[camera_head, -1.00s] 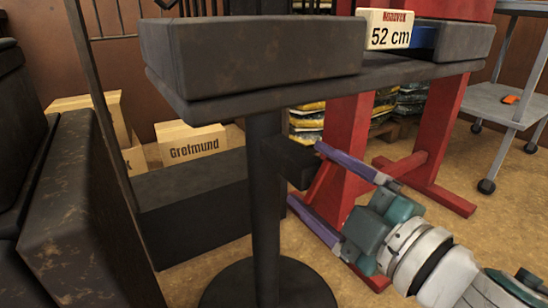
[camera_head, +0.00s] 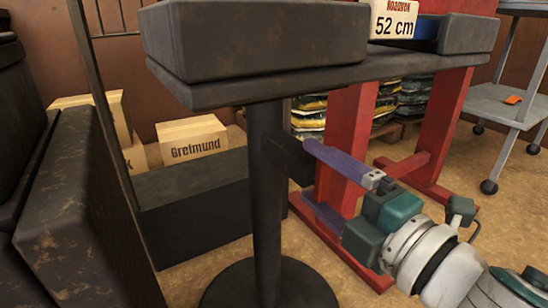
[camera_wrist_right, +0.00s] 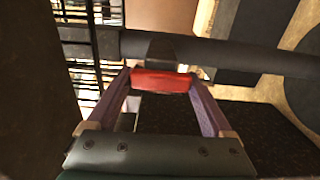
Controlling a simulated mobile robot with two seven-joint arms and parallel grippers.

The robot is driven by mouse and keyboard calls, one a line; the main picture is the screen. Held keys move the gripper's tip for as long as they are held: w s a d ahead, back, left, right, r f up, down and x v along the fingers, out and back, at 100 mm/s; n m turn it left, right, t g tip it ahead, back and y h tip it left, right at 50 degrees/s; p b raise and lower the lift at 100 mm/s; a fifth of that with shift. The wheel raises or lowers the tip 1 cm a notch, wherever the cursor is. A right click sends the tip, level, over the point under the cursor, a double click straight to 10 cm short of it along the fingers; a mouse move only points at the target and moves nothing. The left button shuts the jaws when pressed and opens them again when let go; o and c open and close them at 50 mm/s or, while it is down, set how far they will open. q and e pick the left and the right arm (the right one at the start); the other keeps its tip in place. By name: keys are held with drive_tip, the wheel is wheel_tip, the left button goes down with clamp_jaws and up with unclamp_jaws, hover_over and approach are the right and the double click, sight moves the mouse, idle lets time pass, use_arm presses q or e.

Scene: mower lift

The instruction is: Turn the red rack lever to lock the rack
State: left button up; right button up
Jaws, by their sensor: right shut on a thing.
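The red rack lever (camera_wrist_right: 162,81) shows in the right wrist view as a short red bar beside a dark post (camera_wrist_right: 240,55). My right gripper (camera_wrist_right: 162,84) has its two purple fingers closed on the ends of the lever. In the head view my right gripper (camera_head: 304,168) reaches in from the right to a dark bracket on the post (camera_head: 266,190) under the tabletop. The lever cannot be made out clearly in that view. My left gripper is not in view.
A dark tabletop (camera_head: 300,86) overhangs the gripper and carries a dark block (camera_head: 255,40) and a "52 cm" box (camera_head: 393,20). Red legs (camera_head: 436,135) stand behind my gripper. Cardboard boxes (camera_head: 192,138) and a grey cart (camera_head: 505,105) are farther back.

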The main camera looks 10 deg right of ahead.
idle(0.3)
drive_tip(key=o, duration=1.1)
drive_tip(key=shift+o, duration=0.2)
drive_tip(key=p+v, duration=0.2)
drive_tip(key=v, duration=0.8)
drive_tip(key=shift+w+r, duration=0.1)
